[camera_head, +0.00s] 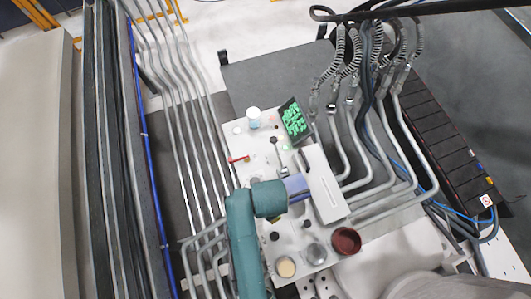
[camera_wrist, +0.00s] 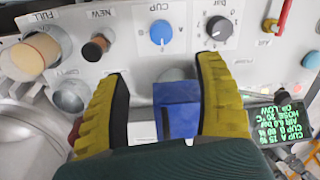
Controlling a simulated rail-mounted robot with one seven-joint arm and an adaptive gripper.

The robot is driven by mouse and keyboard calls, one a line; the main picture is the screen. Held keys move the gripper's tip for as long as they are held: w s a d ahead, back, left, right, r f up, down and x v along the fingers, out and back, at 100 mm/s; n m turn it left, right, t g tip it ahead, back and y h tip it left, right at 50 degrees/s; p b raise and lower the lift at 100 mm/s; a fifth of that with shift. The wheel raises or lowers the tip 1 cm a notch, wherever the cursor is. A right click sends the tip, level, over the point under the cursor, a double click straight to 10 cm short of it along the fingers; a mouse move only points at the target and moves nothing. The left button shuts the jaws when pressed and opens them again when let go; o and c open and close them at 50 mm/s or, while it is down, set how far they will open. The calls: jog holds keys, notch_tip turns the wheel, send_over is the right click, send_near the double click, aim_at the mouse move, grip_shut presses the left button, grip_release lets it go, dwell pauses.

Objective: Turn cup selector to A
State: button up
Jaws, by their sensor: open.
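The cup selector (camera_wrist: 161,33) is a round blue knob under the label CUP in the wrist view, on a light grey panel (camera_wrist: 130,50). Its pointer is too small to read surely. My gripper (camera_wrist: 168,75) has two yellow-and-black fingers, spread apart. The selector lies beyond the fingertips, between their lines, and neither finger appears to touch it. A blue block (camera_wrist: 177,108) shows between the fingers. In the head view the panel (camera_head: 262,150) is partly covered by my teal arm; I cannot make out the selector or my fingers there.
A dark bar knob (camera_wrist: 220,28) sits right of the selector, and a brown-tipped NEW knob (camera_wrist: 96,47) sits left. A display with green text (camera_wrist: 282,124) stands at right. A red lever (camera_wrist: 285,14) is at upper right. Pipes (camera_head: 185,100) run left of the panel.

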jog(key=f+b, duration=0.1)
jog(key=f, duration=0.8)
jog(key=w+f+b, duration=0.1)
jog(key=f, duration=0.4)
jog(key=shift+a+f+b, duration=0.15)
jog(key=shift+a+b, duration=0.05)
jog(key=shift+b, duration=0.1)
jog(key=shift+s, duration=0.1)
jog(key=c, duration=1.2)
